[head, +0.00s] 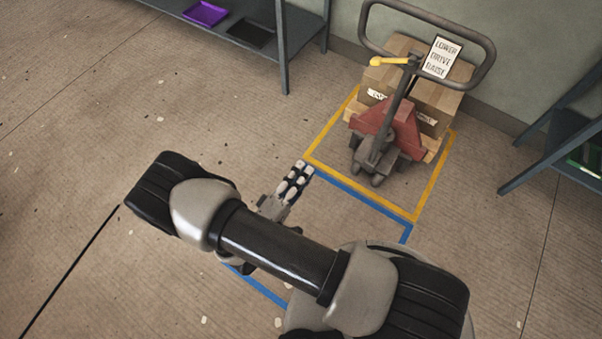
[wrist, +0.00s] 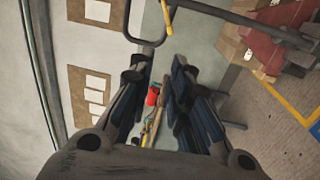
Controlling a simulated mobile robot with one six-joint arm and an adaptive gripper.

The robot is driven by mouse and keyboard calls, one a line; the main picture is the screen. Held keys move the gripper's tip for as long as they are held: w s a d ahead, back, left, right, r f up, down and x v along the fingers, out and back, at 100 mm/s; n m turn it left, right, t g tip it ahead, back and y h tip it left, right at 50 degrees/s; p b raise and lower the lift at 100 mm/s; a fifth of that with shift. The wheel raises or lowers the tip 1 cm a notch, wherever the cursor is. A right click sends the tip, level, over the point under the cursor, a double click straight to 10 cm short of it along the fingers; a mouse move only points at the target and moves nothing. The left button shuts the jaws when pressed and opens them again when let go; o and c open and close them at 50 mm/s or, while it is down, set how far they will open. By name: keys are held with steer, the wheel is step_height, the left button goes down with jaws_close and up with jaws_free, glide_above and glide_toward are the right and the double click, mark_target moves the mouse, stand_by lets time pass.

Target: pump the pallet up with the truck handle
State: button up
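The red and grey pallet truck (head: 388,125) stands at the upper right in the head view, its handle (head: 483,42) raised as a dark loop. A small yellow lever (head: 388,61) sits on the handle; it also shows in the wrist view (wrist: 166,16). The wooden pallet (head: 436,148) bears brown cartons (head: 440,104) and is partly hidden by the truck. My gripper (head: 300,172) is in front of the truck, apart from the handle. In the wrist view my gripper (wrist: 160,66) is open and empty, with the handle (wrist: 226,14) beyond its fingertips.
A sign (head: 441,57) reads lower, drive, raise. A yellow floor outline (head: 432,187) surrounds the truck, with a blue outline (head: 360,192) in front. A shelf with a purple tray (head: 205,13) stands upper left, another shelf (head: 555,150) at right. Left floor is clear.

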jaws_close()
stand_by(0.3)
steer(key=shift+c, duration=1.6)
jaws_free()
steer(key=o, duration=1)
steer(key=v, duration=1.2)
